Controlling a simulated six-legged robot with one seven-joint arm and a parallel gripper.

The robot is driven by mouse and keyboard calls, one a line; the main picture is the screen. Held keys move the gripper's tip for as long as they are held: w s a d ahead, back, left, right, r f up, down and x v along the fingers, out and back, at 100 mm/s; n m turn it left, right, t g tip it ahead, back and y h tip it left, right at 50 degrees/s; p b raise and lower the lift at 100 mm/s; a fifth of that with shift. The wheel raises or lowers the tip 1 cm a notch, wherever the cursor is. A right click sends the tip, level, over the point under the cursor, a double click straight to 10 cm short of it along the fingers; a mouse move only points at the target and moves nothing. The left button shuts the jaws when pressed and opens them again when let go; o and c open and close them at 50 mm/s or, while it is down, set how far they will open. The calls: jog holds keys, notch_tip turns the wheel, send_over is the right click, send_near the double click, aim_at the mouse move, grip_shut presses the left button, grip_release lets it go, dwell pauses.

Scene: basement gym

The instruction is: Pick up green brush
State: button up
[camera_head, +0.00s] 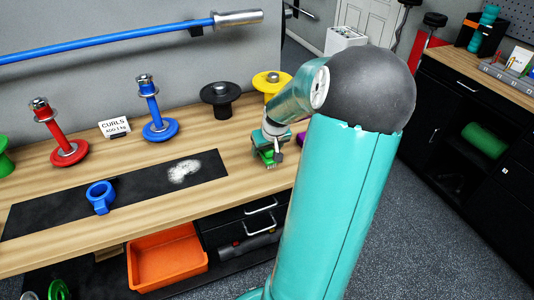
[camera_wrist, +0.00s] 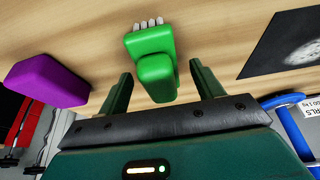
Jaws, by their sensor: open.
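The green brush (camera_wrist: 152,52) lies on the wooden bench top in the middle of the wrist view, with its pale bristles at the far end. My gripper (camera_wrist: 160,69) is open, with one dark green finger on each side of the brush's near end and gaps showing between. I cannot tell how high the fingers are above the bench. In the head view my gripper (camera_head: 271,150) is over the bench's right part, with the brush (camera_head: 268,158) partly hidden beneath it.
A purple block (camera_wrist: 48,81) lies left of the brush. The black mat (camera_head: 125,190) holds a blue clamp-like ring (camera_head: 100,196) and white powder (camera_head: 183,171). Weight stands, red (camera_head: 70,152) and blue (camera_head: 160,129), line the back. An orange bin (camera_head: 167,260) sits below.

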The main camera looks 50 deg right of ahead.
jog(key=shift+w+d+f, duration=0.1)
jog(key=shift+f, duration=0.2)
jog(key=c, duration=1.1)
jog(key=shift+c, duration=0.2)
jog(key=shift+r, duration=0.5)
notch_tip(320, 180, up, 2)
jog(key=shift+r, duration=0.15)
jog(key=s+a+r, duration=0.6)
jog(key=a+r, duration=0.3)
jog(key=a, duration=0.3)
jog(key=shift+a+r, duration=0.35)
